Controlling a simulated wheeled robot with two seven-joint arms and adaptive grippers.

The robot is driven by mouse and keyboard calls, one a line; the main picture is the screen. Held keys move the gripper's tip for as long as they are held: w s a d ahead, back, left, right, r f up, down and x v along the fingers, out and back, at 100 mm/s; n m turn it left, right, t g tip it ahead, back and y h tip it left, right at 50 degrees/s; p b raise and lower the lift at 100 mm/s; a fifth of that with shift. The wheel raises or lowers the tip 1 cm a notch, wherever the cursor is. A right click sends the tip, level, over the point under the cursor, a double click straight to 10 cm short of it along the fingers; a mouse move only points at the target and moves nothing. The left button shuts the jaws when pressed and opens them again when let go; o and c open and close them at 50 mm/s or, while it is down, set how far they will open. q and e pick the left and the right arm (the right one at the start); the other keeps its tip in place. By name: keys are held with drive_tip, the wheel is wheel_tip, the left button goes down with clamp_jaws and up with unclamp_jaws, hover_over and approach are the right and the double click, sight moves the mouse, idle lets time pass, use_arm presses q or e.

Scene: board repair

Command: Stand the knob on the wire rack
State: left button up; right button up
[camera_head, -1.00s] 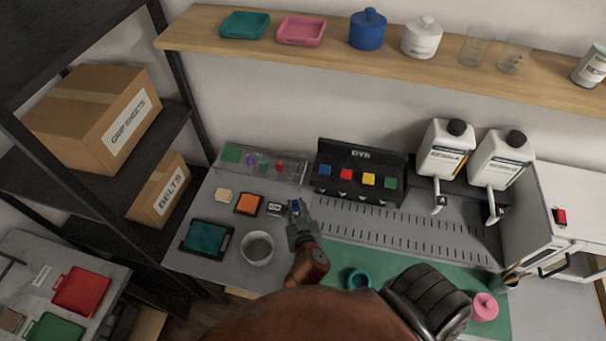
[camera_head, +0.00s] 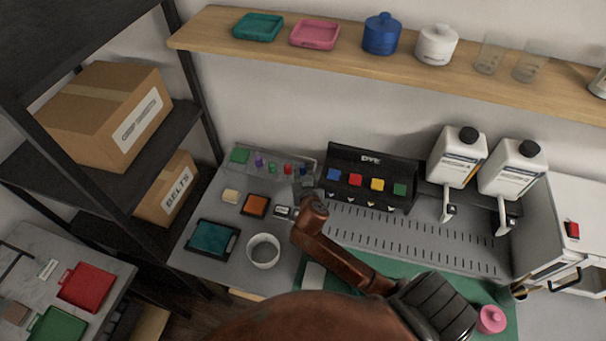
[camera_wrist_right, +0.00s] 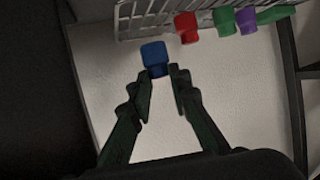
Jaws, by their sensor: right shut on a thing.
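The blue knob (camera_wrist_right: 154,53) is held at the fingertips of my right gripper (camera_wrist_right: 163,75) in the right wrist view. The wire rack (camera_wrist_right: 150,17) is just beyond it and carries red, green and purple knobs along its edge. The blue knob is beside the red knob, with a gap between them. In the head view the rack (camera_head: 248,172) stands at the back left of the bench, and my right gripper (camera_head: 305,182) is at its right end. My left gripper is out of view.
A black stand (camera_head: 345,199) with coloured blocks is close to the right of my gripper. Two white bottles (camera_head: 457,160) stand further right.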

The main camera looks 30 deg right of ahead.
sight(303, 174)
drive_tip(key=shift+w+d, duration=0.2)
drive_tip(key=shift+w, duration=0.1)
drive_tip(key=shift+f, duration=0.35)
drive_tip(key=shift+f+b, duration=0.4)
drive_tip(key=shift+f, duration=1)
drive_tip(key=shift+f, duration=0.15)
drive_tip(key=o, duration=0.9)
drive_tip(key=shift+o, duration=0.2)
